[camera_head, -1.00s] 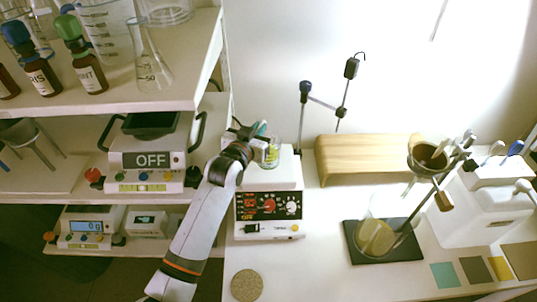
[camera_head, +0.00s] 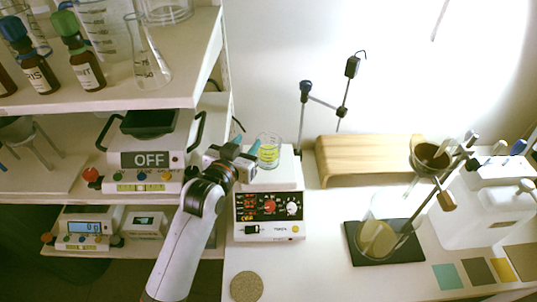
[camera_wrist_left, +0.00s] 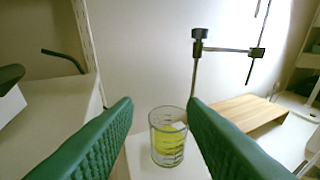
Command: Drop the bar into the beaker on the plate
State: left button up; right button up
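The clear beaker (camera_head: 268,152) holds yellow liquid and stands upright on the white top of the plate (camera_head: 273,176), a stirrer with red markings and knobs. My left gripper (camera_head: 246,150) is just left of the beaker, apart from it. In the left wrist view, the green fingers of my left gripper (camera_wrist_left: 160,102) are spread with nothing between them, and the beaker (camera_wrist_left: 167,140) shows beyond them. A small whitish patch shows in the beaker; I cannot tell whether it is the bar. I see no bar elsewhere. My right gripper is out of view.
A wooden stand (camera_head: 365,155) and a metal clamp stand (camera_head: 304,115) are right of the plate. A funnel (camera_head: 430,157) hangs over glassware on a dark mat (camera_head: 400,256). Shelves (camera_head: 120,95) with bottles and scales fill the left. A round cork mat (camera_head: 246,286) lies in front.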

pick_arm(q)
jog(key=v, duration=0.4)
dwell(0.4)
